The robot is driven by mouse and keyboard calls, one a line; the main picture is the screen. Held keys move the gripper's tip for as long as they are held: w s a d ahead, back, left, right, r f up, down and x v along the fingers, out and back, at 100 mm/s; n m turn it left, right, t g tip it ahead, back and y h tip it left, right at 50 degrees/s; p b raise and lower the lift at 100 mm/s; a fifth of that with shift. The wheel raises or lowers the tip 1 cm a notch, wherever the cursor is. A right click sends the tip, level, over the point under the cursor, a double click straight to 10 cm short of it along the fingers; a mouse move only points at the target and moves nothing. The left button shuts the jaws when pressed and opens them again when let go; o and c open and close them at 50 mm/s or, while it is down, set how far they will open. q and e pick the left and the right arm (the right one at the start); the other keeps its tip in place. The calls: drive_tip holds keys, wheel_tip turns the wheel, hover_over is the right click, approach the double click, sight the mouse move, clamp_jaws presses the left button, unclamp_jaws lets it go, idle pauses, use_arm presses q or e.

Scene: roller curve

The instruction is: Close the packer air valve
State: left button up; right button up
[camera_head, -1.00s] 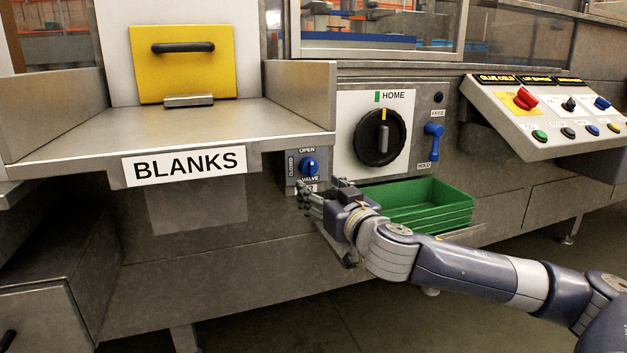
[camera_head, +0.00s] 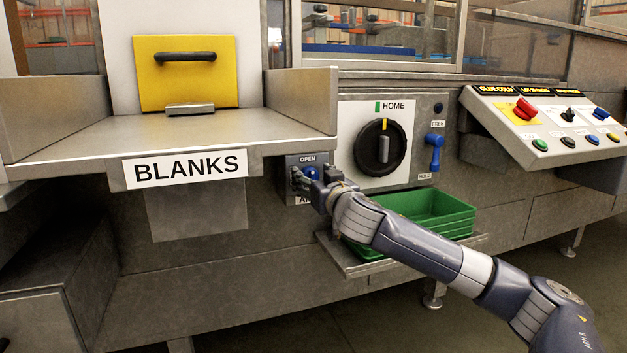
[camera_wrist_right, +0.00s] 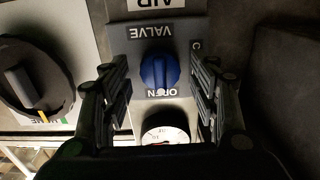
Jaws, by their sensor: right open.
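The air valve is a blue knob (camera_wrist_right: 160,75) on a grey plate (camera_wrist_right: 178,38) marked OPEN and VALVE. In the right wrist view the knob lies between my two open fingers, with a gap on each side. A white mark on the knob is at its OPEN side. In the head view the knob (camera_head: 311,173) is partly hidden by my right gripper (camera_head: 308,186), which is in front of the plate (camera_head: 293,164). My right gripper (camera_wrist_right: 160,95) is open and holds nothing. My left gripper is not in view.
A black HOME dial (camera_head: 380,147) and a blue FREE/HOLD lever (camera_head: 433,152) are right of the valve. Green bins (camera_head: 432,208) sit on a shelf below. The BLANKS tray (camera_head: 90,138) juts out at upper left. A round gauge (camera_wrist_right: 165,135) is beside the knob.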

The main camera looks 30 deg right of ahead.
drive_tip(key=shift+c, duration=0.5)
drive_tip(key=c, duration=1)
drive_tip(key=shift+o, duration=0.2)
